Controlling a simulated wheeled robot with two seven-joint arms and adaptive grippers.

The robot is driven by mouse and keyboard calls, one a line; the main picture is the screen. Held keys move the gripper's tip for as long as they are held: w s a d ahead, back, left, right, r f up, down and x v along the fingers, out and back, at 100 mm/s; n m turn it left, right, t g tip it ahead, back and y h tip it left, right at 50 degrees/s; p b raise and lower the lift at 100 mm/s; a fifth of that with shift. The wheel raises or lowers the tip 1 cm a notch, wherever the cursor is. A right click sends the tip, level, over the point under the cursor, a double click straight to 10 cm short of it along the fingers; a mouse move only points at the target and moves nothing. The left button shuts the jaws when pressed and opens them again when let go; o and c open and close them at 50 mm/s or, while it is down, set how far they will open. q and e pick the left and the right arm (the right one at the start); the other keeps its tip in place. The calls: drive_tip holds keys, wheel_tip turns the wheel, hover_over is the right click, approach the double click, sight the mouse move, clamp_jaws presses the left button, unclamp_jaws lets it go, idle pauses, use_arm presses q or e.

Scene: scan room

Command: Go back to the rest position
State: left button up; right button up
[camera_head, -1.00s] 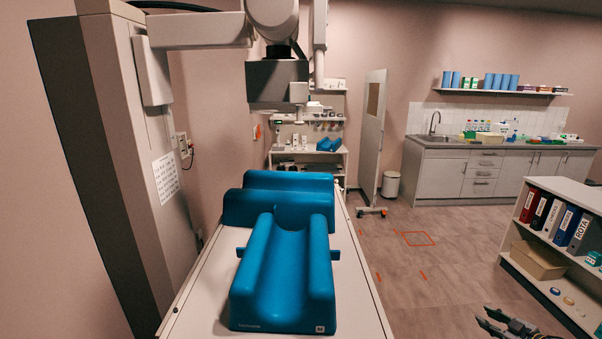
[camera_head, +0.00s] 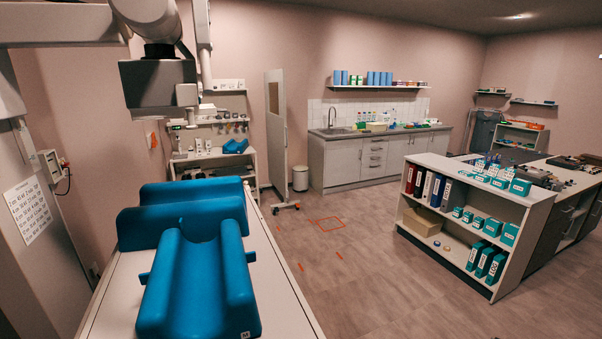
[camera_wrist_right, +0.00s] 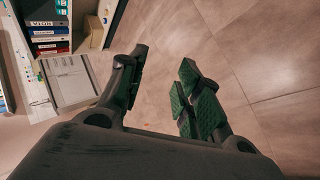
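My right gripper (camera_wrist_right: 158,88) shows in the right wrist view, its two dark fingers with green pads held apart. Nothing is between them and only floor lies beyond. Neither gripper shows in the head view now, and my left gripper is in no view.
A table (camera_head: 115,290) with blue positioning cushions (camera_head: 198,280) stands at the left under an overhead unit (camera_head: 158,85). A shelf unit (camera_head: 470,180) with binders and teal boxes stands at the right. A folding screen (camera_head: 276,135) and a bin (camera_head: 300,178) stand farther back. The floor (camera_head: 350,280) between is clear.

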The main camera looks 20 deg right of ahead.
drive_tip(key=s+d+g+h, duration=0.2)
drive_tip(key=s+d+g, duration=0.2)
drive_tip(key=s, duration=0.9)
drive_tip(key=s+a+f+m+y, duration=0.1)
drive_tip(key=s+a+f+y, duration=0.25)
drive_tip(key=a+f, duration=1.05)
drive_tip(key=s+a+f+y, duration=0.1)
drive_tip(key=a+f, duration=0.3)
drive_tip(key=a, duration=0.4)
drive_tip(key=s+a+f+m+y, duration=0.1)
drive_tip(key=s+a+f, duration=0.1)
drive_tip(key=a+f, duration=0.35)
drive_tip(key=s+a+f, duration=0.1)
drive_tip(key=a+f, duration=0.2)
drive_tip(key=a, duration=0.7)
drive_tip(key=s+a+f+m+y, duration=0.1)
drive_tip(key=a+f+y, duration=0.1)
drive_tip(key=a, duration=1.3)
drive_tip(key=s+a+f+y, duration=0.1)
drive_tip(key=a+f+y, duration=0.1)
drive_tip(key=a, duration=1.3)
drive_tip(key=shift+a+f+m+g, duration=0.25)
drive_tip(key=shift+f+m+g, duration=0.15)
drive_tip(key=shift+f, duration=0.1)
